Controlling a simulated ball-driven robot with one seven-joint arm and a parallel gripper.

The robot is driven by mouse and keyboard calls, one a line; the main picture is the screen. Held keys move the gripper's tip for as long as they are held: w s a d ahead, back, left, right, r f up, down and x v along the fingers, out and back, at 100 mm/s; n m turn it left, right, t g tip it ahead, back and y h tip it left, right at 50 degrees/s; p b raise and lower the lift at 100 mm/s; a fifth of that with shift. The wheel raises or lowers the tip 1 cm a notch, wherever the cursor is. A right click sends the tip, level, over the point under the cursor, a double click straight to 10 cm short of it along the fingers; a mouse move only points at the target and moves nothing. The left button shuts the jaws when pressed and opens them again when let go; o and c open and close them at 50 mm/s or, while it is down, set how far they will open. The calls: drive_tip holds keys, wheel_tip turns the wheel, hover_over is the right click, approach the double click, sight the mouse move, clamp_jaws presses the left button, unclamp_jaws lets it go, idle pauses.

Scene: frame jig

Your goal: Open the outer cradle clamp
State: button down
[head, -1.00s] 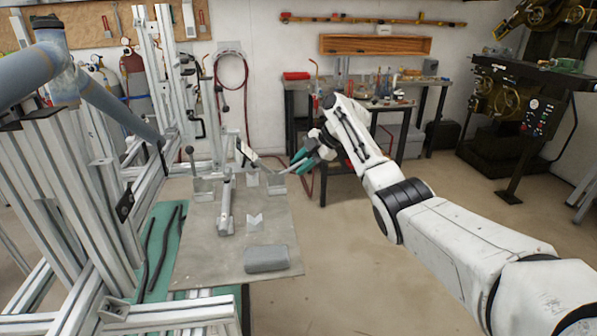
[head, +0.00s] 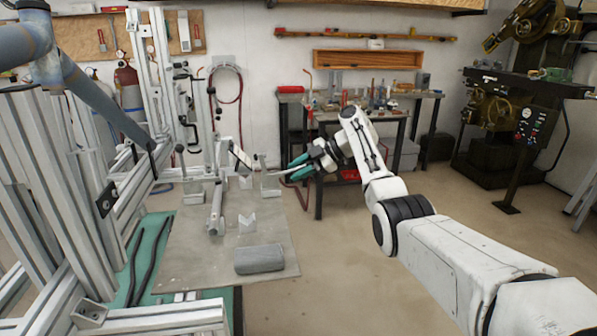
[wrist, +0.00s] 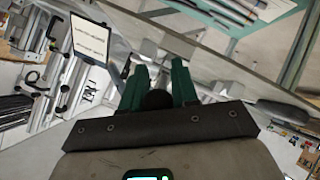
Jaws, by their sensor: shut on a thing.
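The metal fixture plate (head: 190,262) carries cradle brackets, a grey tube (head: 215,212) and small V-blocks (head: 246,223). The outer cradle clamp stands at the plate's right far edge, by a bracket (head: 270,193). Its thin lever (head: 275,174) leans far over to the right, nearly flat. My gripper (head: 299,168), with green fingers, is at the lever's outer end. In the wrist view, a dark round knob (wrist: 157,99) sits between the fingers, and my gripper is shut on it. The clamp's base is small and hard to make out. Another clamp's lever with a black knob (head: 180,148) stands upright at the left.
A grey block (head: 259,259) lies at the plate's near edge. Aluminium frame posts (head: 45,185) crowd the left. A tilted panel (head: 240,157) stands behind the plate, close to the clamp. A workbench (head: 360,112) is at the back. The floor right of the plate is clear.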

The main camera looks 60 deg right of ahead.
drive_tip(key=shift+f, duration=0.15)
drive_tip(key=c, duration=1.2)
unclamp_jaws()
drive_tip(key=b+v, duration=0.1)
drive_tip(key=v, duration=1)
drive_tip(key=shift+f, duration=0.1)
